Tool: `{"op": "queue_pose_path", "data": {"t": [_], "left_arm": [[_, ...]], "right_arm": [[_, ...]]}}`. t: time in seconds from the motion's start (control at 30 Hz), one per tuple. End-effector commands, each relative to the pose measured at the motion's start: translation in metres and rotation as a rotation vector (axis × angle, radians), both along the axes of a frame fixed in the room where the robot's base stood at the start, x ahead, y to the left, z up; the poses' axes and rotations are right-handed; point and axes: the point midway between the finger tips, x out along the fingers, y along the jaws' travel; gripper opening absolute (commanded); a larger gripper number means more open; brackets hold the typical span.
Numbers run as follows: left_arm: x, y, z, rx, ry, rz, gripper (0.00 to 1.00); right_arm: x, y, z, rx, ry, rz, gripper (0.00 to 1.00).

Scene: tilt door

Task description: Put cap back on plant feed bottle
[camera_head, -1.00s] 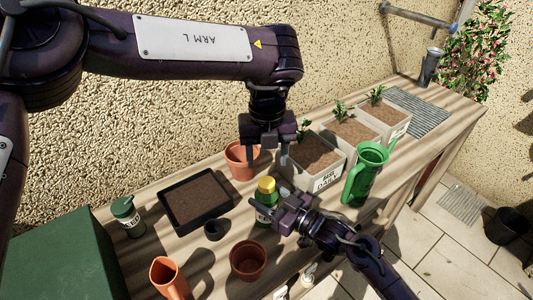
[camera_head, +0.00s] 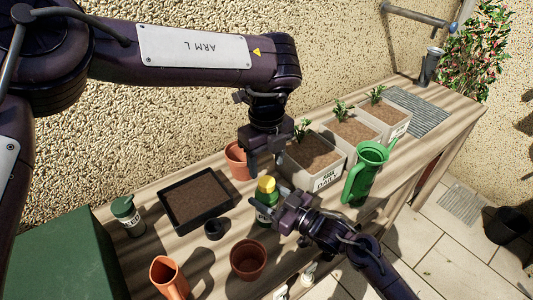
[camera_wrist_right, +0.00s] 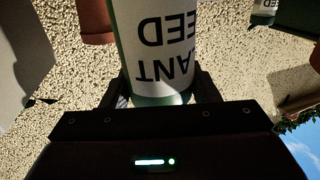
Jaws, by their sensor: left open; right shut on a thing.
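The plant feed bottle (camera_head: 264,213) is green and stands upright on the bench in the head view. Its white label, upside down in the picture, fills the middle of the right wrist view (camera_wrist_right: 158,40). A yellow cap (camera_head: 266,185) shows at the bottle's top; I cannot tell how firmly it sits. My right gripper (camera_head: 276,213) is shut on the bottle from the right, with a finger on each side in the wrist view (camera_wrist_right: 163,95). My left gripper (camera_head: 265,173) is open and empty just above the cap, fingers pointing down.
A black soil tray (camera_head: 196,200), a small dark pot (camera_head: 216,229) and terracotta pots (camera_head: 248,260) lie left and in front. Planters (camera_head: 322,180) and a green watering can (camera_head: 364,180) stand close on the right. A green-lidded container (camera_head: 127,215) is at far left.

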Motion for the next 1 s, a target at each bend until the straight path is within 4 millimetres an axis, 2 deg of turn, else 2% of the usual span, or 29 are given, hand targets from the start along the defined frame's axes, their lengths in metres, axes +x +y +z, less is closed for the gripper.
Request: {"op": "queue_pose_path", "data": {"t": [0.1, 0.33, 0.5, 0.77, 1.0], "left_arm": [[-0.001, 0.001, -0.021, 0.003, 0.005, 0.000, 0.55], [0.000, 0.001, -0.051, 0.002, 0.001, 0.000, 0.55], [0.000, 0.000, -0.059, 0.001, 0.001, 0.000, 0.55], [0.000, 0.000, -0.060, 0.001, -0.001, 0.000, 0.55], [0.000, 0.000, -0.060, 0.001, 0.000, 0.000, 0.25]], "right_arm": [[0.000, 0.000, 0.000, 0.000, 0.000, -0.001, 0.00], [0.000, 0.000, 0.000, 0.000, 0.000, -0.001, 0.00], [0.000, 0.000, 0.000, 0.000, 0.000, -0.001, 0.00], [0.000, 0.000, 0.000, 0.000, 0.000, -0.001, 0.00], [0.000, 0.000, 0.000, 0.000, 0.000, -0.001, 0.00]]}}
